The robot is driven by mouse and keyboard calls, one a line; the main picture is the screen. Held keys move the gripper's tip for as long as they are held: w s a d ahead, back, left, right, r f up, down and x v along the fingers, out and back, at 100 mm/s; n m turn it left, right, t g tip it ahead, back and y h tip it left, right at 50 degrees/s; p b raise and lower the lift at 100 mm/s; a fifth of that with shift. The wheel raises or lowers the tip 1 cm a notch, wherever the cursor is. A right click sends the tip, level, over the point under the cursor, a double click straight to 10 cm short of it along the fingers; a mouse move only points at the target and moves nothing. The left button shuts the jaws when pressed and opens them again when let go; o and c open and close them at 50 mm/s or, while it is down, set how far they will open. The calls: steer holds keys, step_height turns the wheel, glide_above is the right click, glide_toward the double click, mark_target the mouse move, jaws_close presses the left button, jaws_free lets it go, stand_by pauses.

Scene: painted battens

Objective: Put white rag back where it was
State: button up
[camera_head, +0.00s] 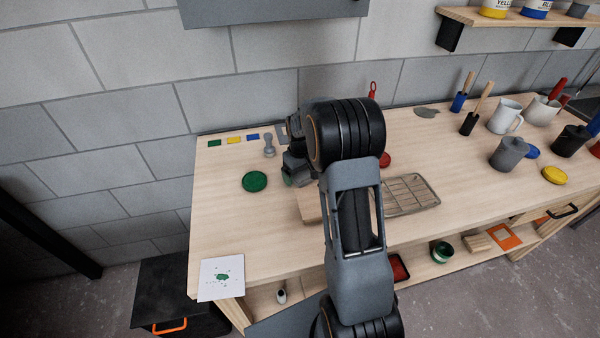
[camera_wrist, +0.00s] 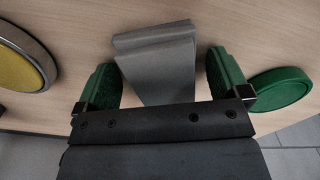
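My gripper (camera_wrist: 165,78) is open, with green fingers set wide apart. In the wrist view, a pale grey folded piece (camera_wrist: 160,65), which looks like a folded rag, lies between and beyond the fingers. I see a gap between it and the right finger; I cannot tell whether the left finger touches it. In the head view my arm hides most of this spot, and my gripper (camera_head: 296,172) is only partly seen, low over the bench right of a green disc (camera_head: 255,181). A white square with green splotches (camera_head: 221,278) lies at the bench's front left corner; cloth or card is unclear.
The green disc also shows close beside the right finger in the wrist view (camera_wrist: 280,90). A yellow round thing with a grey rim (camera_wrist: 22,58) is at the left there. A wire rack (camera_head: 411,196) lies right of my arm. Mugs (camera_head: 505,116) and pots stand farther right.

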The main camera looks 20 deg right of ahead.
step_height(320, 180, up, 12)
steer(key=s+a+r+t, duration=0.2)
steer(key=s+a+r, duration=0.35)
steer(key=s, duration=0.35)
steer(key=s+a+f+m+t, duration=0.2)
steer(key=s+a, duration=0.3)
steer(key=s, duration=0.7)
steer(key=shift+s+a+f, duration=0.2)
steer(key=shift+f, duration=0.25)
